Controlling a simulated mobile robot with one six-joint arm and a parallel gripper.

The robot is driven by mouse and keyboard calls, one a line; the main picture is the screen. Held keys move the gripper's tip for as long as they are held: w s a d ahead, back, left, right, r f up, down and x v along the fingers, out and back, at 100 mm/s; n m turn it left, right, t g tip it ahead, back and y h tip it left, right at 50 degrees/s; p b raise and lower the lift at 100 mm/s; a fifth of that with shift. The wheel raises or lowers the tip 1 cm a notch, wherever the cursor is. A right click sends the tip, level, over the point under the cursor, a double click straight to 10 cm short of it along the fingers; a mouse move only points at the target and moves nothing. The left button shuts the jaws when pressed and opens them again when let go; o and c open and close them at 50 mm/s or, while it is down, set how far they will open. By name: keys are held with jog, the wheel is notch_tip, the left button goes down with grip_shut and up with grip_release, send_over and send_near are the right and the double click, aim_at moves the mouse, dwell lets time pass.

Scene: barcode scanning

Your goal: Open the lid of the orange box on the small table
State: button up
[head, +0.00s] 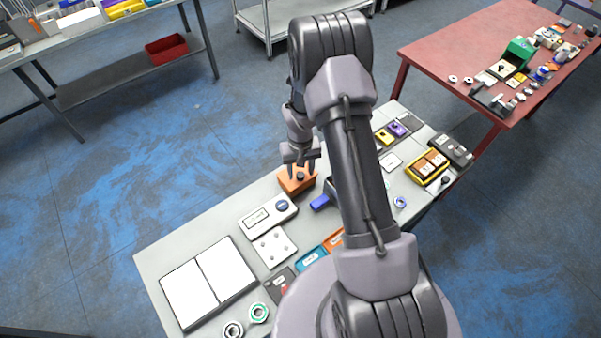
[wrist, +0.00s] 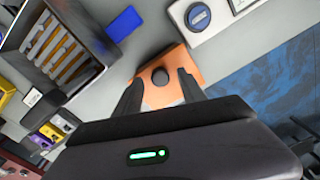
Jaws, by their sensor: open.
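The orange box (head: 297,181) sits near the far edge of the small grey table (head: 160,262). A dark round knob (wrist: 160,76) stands on its top, and the orange surface also shows in the wrist view (wrist: 178,57). My gripper (head: 301,167) is just above the box, pointing down at it. In the wrist view its two dark fingers (wrist: 160,88) are spread apart, one on each side of the knob, with nothing between them that looks gripped. I cannot tell whether the fingertips touch the box. The lid appears closed.
Beside the box lie a white device with a blue button (head: 268,214) and a blue block (head: 319,202). A white two-panel board (head: 207,283) lies at the table's left end. A dark tray with slots (wrist: 58,47) is near the box. My arm hides part of the table.

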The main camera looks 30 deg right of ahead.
jog(key=shift+f, duration=0.75)
grip_shut()
jog(key=shift+w, duration=0.1)
dwell(0.8)
